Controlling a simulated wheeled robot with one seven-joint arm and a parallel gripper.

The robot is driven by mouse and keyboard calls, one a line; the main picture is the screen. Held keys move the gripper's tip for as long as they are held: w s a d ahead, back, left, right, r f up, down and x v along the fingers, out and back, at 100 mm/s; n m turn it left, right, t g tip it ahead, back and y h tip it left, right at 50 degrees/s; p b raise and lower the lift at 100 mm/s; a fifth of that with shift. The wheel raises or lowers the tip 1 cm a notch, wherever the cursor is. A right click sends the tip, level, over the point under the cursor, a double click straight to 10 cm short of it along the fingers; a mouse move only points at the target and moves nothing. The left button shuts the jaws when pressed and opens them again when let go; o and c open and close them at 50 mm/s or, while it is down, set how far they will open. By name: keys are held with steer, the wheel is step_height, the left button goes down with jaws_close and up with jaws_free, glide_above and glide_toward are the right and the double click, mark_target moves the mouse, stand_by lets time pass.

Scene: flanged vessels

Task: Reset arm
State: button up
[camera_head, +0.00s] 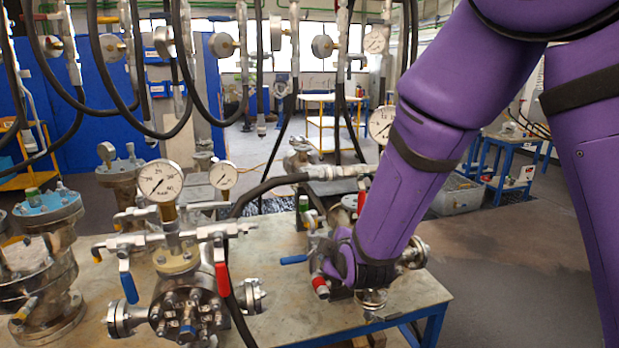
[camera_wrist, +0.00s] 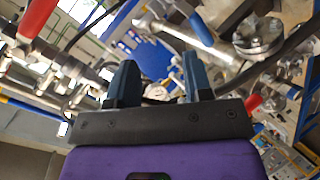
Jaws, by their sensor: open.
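My gripper (camera_wrist: 158,82) shows in the wrist view with its two dark blue fingers apart and nothing between them. In the head view my purple arm reaches down from the upper right to the right part of the workbench, and my gripper is hidden behind it. A flanged vessel (camera_head: 372,300) stands there, mostly covered by my arm, so I cannot tell whether they touch. In the wrist view a red handle (camera_wrist: 37,18), metal pipes (camera_wrist: 195,38) and a flange (camera_wrist: 258,36) lie around and beyond the fingers.
The workbench (camera_head: 285,318) carries another flanged vessel (camera_head: 188,300) with a pressure gauge (camera_head: 160,181), a blue handle (camera_head: 129,287) and a red handle (camera_head: 222,279). A blue-topped vessel (camera_head: 45,255) stands at left. Black hoses (camera_head: 262,90) hang across the top. Floor (camera_head: 500,250) at right is open.

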steer(key=s+d+r+m+g, duration=0.2)
steer(key=s+d+r+m, duration=0.25)
steer(key=d+r, duration=0.25)
steer(key=s+d+r+m+g, duration=0.2)
steer(key=s+d+r+m, duration=0.25)
steer(key=d+r, duration=0.3)
steer(key=s+d+r+m+g+h, duration=0.1)
steer(key=s+d+r+m, duration=0.1)
steer(key=s+d, duration=0.3)
steer(key=s+d+r+m+g+h, duration=0.1)
steer(key=s+d+r+m+h, duration=0.1)
steer(key=s, duration=1.1)
steer(key=d+r+m, duration=0.1)
steer(key=d+m, duration=0.1)
steer(key=d, duration=0.1)
steer(key=shift+s+d+g, duration=0.35)
steer(key=shift+s+g, duration=0.05)
